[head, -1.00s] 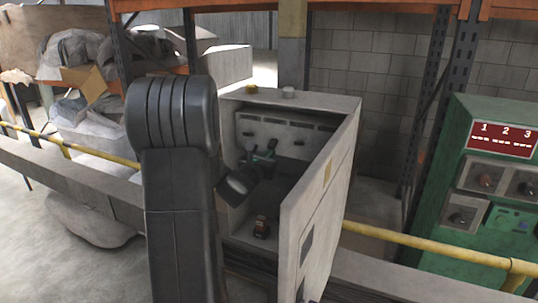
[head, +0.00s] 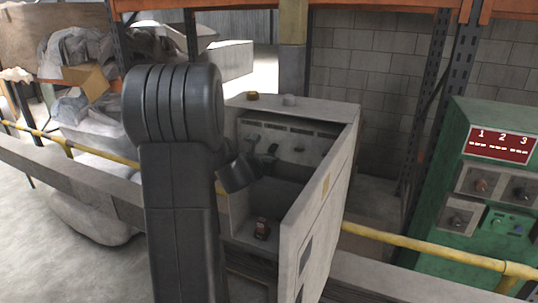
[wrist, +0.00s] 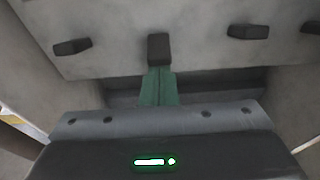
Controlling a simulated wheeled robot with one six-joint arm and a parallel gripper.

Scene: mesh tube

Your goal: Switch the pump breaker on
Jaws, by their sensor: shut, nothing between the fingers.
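An open grey cabinet (head: 240,180) holds a row of dark breaker levers on its inner panel (head: 285,137). The labels above the levers are too small to read, so I cannot tell which is the pump breaker. In the wrist view, a left lever (wrist: 72,46), a middle lever (wrist: 158,48) and a right lever (wrist: 248,31) stick out, with part of another at the right edge. My gripper (wrist: 158,72) is shut and empty, its green fingertips just below the middle lever. I cannot tell whether they touch it. In the head view my gripper (head: 270,158) is inside the cabinet, mostly dark.
The open cabinet door (head: 318,215) stands to the right of my gripper. A small dark and reddish object (head: 262,228) is on the cabinet's lower ledge. A green control box (head: 490,190) stands further right. A yellow rail (head: 430,252) runs beside the cabinet.

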